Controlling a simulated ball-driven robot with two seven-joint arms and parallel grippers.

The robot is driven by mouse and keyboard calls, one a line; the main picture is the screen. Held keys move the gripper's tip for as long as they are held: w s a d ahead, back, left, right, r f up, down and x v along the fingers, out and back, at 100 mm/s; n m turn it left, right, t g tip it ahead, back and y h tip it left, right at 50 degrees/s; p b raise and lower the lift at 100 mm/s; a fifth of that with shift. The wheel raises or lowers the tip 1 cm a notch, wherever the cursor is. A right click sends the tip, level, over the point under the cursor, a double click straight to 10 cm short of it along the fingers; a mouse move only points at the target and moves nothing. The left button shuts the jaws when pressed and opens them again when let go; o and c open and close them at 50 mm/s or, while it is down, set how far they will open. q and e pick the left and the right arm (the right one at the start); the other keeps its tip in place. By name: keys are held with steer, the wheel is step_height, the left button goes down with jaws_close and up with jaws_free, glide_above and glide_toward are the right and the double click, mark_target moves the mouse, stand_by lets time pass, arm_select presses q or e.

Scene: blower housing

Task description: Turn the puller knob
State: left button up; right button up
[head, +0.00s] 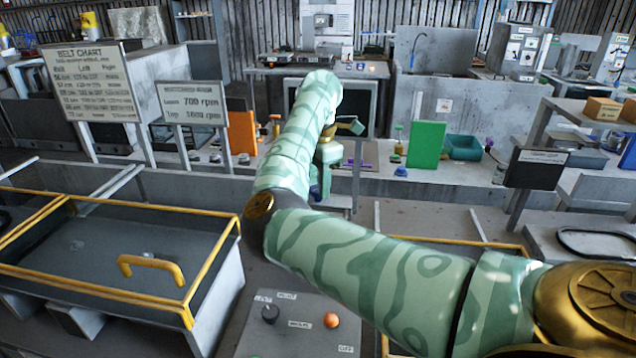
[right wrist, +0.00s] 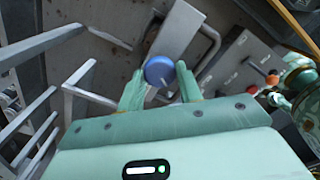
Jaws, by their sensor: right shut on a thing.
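A round blue knob (right wrist: 158,70) shows in the right wrist view at the end of a grey block or lever. I take it to be the puller knob, though no label on it can be read. My right gripper (right wrist: 160,86) has its two green fingers on either side of the knob and is shut on it. In the head view my right arm reaches forward across the middle, and the gripper (head: 322,188) is mostly hidden behind the arm; the held knob cannot be made out there. My left gripper is in neither view.
A control box (head: 300,335) with a black knob (head: 270,313) and an orange knob (head: 332,320) stands in front. A yellow-edged housing (head: 120,285) is at left. Signs stand on posts, including a dark one (head: 536,168) at right. The bench behind holds a green panel (head: 426,146).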

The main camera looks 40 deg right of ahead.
mark_target(318, 188)
steer(key=shift+m, duration=0.6)
steer(key=o, duration=1)
steer(key=shift+r, duration=0.1)
step_height(318, 188, up, 16)
steer(key=p, duration=0.4)
